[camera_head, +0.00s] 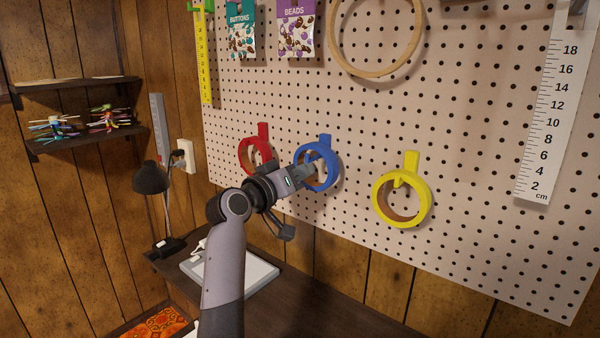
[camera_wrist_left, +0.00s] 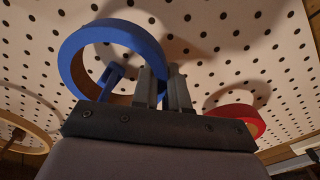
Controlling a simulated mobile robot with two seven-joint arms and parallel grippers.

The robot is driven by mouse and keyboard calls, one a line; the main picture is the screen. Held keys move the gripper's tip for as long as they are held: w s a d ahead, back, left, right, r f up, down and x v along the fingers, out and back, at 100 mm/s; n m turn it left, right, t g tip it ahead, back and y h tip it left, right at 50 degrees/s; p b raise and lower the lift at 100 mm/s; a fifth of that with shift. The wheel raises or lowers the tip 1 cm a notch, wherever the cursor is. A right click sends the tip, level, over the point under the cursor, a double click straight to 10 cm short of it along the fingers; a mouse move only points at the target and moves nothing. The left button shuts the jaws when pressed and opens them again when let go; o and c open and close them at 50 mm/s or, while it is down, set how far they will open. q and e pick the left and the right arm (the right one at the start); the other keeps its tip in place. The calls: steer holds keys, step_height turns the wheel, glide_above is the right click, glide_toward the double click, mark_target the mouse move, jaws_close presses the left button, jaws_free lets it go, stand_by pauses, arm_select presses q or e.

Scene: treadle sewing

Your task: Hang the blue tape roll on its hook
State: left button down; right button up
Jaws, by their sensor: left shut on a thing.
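The blue tape roll (camera_head: 334,172) is at the pegboard, between the red and yellow rolls. It also shows large in the left wrist view (camera_wrist_left: 100,36). Its blue hook shows inside the ring in the left wrist view (camera_wrist_left: 112,76), so the roll appears to be around the hook. Whether it rests on the hook I cannot tell. My left gripper (camera_head: 304,172) is shut on the roll's side, and its fingers (camera_wrist_left: 164,88) cross the rim. My right gripper is not in view.
A red tape roll (camera_head: 246,152) hangs close on the left, and a yellow one (camera_head: 423,206) on the right. A wooden hoop (camera_head: 415,55) and a ruler (camera_head: 548,120) are on the pegboard (camera_head: 480,130). A desk lamp (camera_head: 150,180) stands at the lower left.

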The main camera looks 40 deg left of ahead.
arm_select(q)
steer(key=shift+f+b, duration=0.45)
steer(key=shift+f, duration=0.3)
steer(key=c, duration=1.1)
jaws_free()
steer(key=shift+s, duration=0.1)
steer(key=shift+s+a+f+b, duration=0.1)
steer(key=shift+s+b, duration=0.15)
steer(key=shift+s, duration=1.5)
steer(key=shift+s+a+b, duration=0.1)
steer(key=shift+s+b, duration=0.1)
steer(key=shift+s, duration=1.55)
